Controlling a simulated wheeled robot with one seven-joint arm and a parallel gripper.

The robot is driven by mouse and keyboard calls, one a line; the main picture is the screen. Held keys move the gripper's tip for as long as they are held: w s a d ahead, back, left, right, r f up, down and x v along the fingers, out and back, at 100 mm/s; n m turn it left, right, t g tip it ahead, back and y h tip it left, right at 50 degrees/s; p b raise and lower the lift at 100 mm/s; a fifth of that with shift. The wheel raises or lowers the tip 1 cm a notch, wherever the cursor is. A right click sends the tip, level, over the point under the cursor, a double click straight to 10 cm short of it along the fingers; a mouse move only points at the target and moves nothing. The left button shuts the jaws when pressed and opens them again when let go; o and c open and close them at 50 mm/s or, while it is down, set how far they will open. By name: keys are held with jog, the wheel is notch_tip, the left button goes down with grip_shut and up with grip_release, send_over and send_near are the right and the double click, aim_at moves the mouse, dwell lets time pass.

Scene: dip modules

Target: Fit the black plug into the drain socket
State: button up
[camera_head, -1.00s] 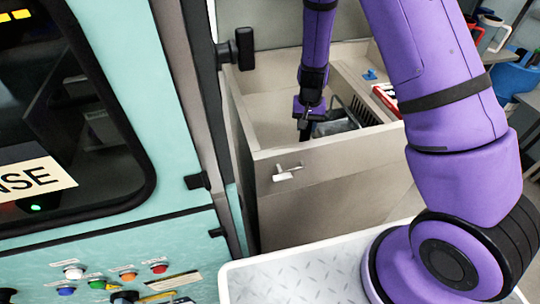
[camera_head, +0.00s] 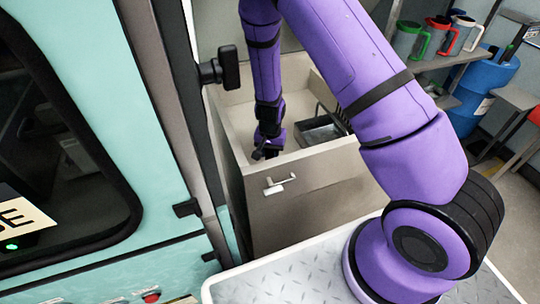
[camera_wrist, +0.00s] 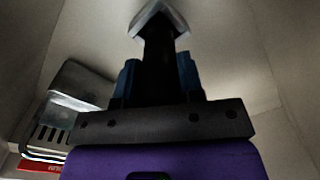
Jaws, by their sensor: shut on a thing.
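My gripper (camera_head: 266,152) points down inside the pale sink basin (camera_head: 225,140), close to its front wall and left of the metal tray. In the wrist view, my gripper (camera_wrist: 158,70) is shut on a dark piece that I take for the black plug (camera_wrist: 160,58), shown between the blue-grey jaws. A pale metal V-shaped piece (camera_wrist: 158,16) shows at the far end of it; I cannot tell what it belongs to. The plug is too small and dark to make out in the head view. I cannot make out the drain socket in either view.
A metal tray (camera_head: 318,133) sits in the basin, right of my gripper. In the wrist view, a slotted metal part (camera_wrist: 52,130) and a red-edged item (camera_wrist: 40,166) lie at the lower left. The basin's front wall has a white handle (camera_head: 279,184). A teal machine (camera_head: 150,130) stands left.

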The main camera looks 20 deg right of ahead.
jog(key=shift+f, duration=0.9)
jog(key=shift+f, duration=0.15)
jog(key=o, duration=1)
jog(key=shift+c, duration=0.2)
